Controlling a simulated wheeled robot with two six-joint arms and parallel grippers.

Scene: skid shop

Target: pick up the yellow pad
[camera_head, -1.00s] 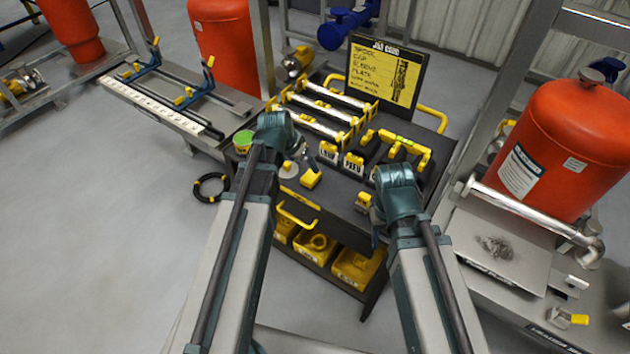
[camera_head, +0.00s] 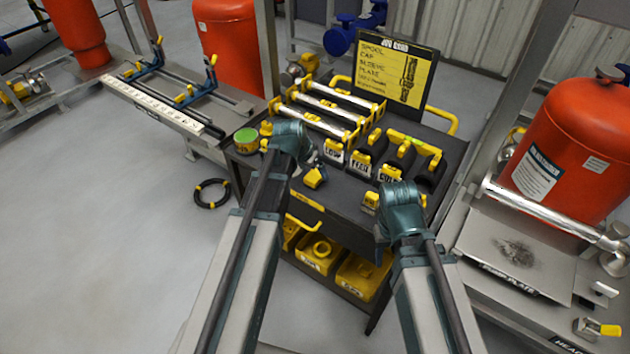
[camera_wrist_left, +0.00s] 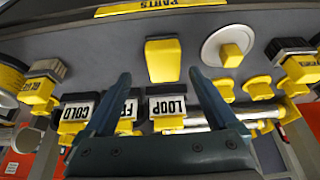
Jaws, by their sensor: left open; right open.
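The yellow pad (camera_head: 315,178), a small yellow block, lies on the dark cart top near its front edge. In the left wrist view, the yellow pad (camera_wrist_left: 163,60) is upper middle, apart from the gripper, between and beyond the finger lines. My left gripper (camera_wrist_left: 160,76) is open with nothing between its fingers. In the head view, the left gripper (camera_head: 311,162) is just above and behind the pad, partly hidden by its own wrist. My right gripper (camera_head: 381,246) hangs at the cart's front right side; its fingers are mostly hidden.
Labelled holders (camera_head: 360,163) and silver spools (camera_head: 325,107) stand behind on the cart. A white disc with a yellow knob (camera_wrist_left: 230,54) lies beside the pad. Yellow bins (camera_head: 318,254) fill the lower shelf. A signboard (camera_head: 393,72) rises at the back.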

